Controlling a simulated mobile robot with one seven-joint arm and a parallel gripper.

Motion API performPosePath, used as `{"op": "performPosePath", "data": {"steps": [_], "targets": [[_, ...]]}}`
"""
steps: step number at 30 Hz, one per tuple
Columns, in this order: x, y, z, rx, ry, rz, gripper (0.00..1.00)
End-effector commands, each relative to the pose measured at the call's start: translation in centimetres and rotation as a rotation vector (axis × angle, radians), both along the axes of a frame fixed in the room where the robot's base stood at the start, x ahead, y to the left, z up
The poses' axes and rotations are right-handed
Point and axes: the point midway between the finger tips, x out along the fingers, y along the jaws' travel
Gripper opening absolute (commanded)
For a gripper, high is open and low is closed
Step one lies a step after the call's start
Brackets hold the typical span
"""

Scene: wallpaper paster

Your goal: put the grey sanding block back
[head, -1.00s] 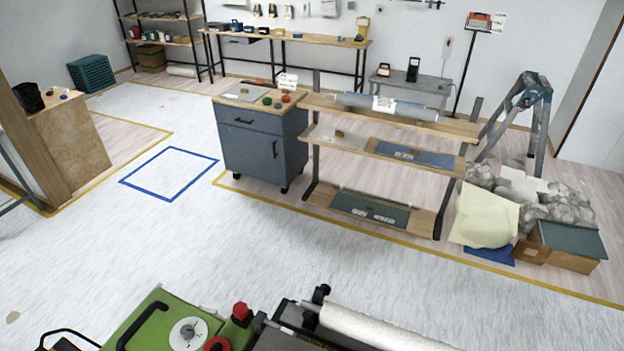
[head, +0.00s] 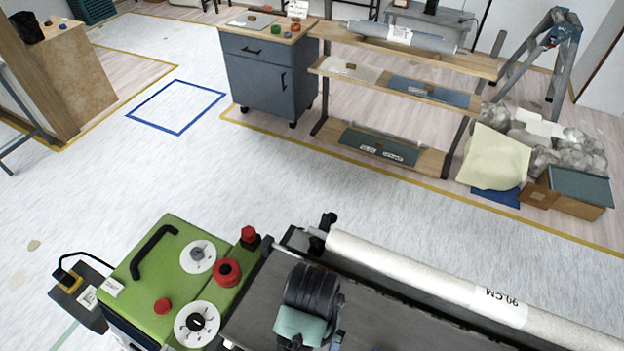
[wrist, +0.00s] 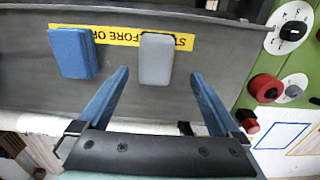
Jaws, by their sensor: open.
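The grey sanding block (wrist: 156,58) lies on a dark grey machine surface in the wrist view, partly covering a yellow lettered strip (wrist: 112,37). My gripper (wrist: 160,73) is open and empty, with its two blue fingers apart. In the picture the fingertips come up on either side of the block's lower end; I cannot tell how far above it they are. A blue block (wrist: 73,53) lies to the left of the grey one, outside the left finger. I cannot make out the grey block in the head view.
The green control panel (head: 157,262) with red knobs and dials borders the machine bed. A long pale roll (head: 400,275) lies along its far side. Beyond, a blue-grey cabinet (head: 262,80) and a wooden shelf rack (head: 400,88) stand across open floor, which has a blue taped square (head: 177,107).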

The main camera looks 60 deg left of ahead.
Motion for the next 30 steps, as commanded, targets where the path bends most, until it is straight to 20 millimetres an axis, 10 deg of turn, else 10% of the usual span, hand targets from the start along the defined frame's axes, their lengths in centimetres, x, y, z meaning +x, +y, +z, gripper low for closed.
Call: {"op": "performPosePath", "data": {"steps": [6, 22, 26, 30], "targets": [[-0.1, 0.0, 4.5, 0.0, 0.001, 0.001, 1.0], [0.7, 0.2, 5.8, 0.016, -0.022, -0.006, 1.0], [5.8, 1.1, 8.9, 0.118, -0.182, -0.054, 1.0], [15.4, 1.2, 17.4, 0.302, -0.532, -0.139, 1.0]]}}
